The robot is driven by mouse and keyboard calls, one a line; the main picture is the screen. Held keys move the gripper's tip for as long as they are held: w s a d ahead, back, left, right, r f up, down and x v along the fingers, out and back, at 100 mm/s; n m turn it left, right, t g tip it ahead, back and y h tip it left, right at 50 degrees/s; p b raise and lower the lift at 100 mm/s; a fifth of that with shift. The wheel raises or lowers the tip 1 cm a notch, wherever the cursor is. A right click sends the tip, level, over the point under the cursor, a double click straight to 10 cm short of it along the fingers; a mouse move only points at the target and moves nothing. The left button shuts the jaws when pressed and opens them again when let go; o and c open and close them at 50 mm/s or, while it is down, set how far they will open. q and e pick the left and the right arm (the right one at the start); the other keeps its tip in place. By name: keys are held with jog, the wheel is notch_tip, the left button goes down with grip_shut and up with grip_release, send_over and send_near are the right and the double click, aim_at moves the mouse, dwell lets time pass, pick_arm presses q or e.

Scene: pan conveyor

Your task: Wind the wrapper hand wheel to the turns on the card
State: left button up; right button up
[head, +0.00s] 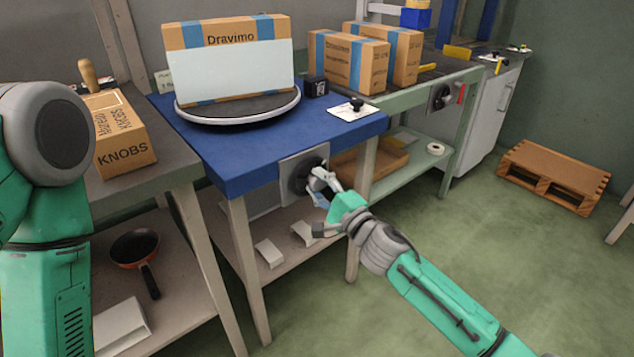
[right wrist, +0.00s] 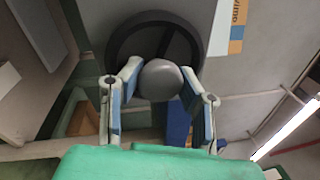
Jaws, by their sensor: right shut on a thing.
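The hand wheel (head: 301,174) is a dark disc on a grey plate at the front of the blue wrapper table (head: 222,158). In the right wrist view the dark wheel (right wrist: 120,42) shows its rim and a spoke behind a round grey knob (right wrist: 160,82). My right gripper (head: 322,180) is shut on this knob, a finger on each side, in the right wrist view too (right wrist: 160,75). A round turntable (head: 240,116) on the table bears a Dravimo carton (head: 190,36) with a pale sheet across its front. A small card (head: 163,82) stands behind the turntable; its text is unreadable. My left gripper is out of view.
A KNOBS box (head: 125,145) stands on the left bench, with a pan (head: 135,248) on the shelf below. A white plate with a black knob (head: 356,103) lies right of the turntable. Two cartons (head: 347,62) stand behind. A pallet (head: 553,176) lies on the otherwise open floor at right.

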jog(key=shift+d+f+m+h+p, duration=0.1)
jog(key=shift+f+m+h+p, duration=0.15)
jog(key=shift+m+p, duration=0.55)
jog(key=shift+f+m+h+p, duration=0.15)
jog(key=shift+f+m+p, duration=0.2)
jog(key=shift+m, duration=0.75)
dwell(1.7)
jog(key=o, duration=1.2)
jog(key=shift+c, duration=0.2)
jog(key=shift+o, duration=0.4)
jog(key=shift+r, duration=0.2)
jog(key=shift+r, duration=0.1)
jog(key=v, duration=1.2)
jog(key=shift+f, duration=0.25)
jog(key=shift+d, duration=0.1)
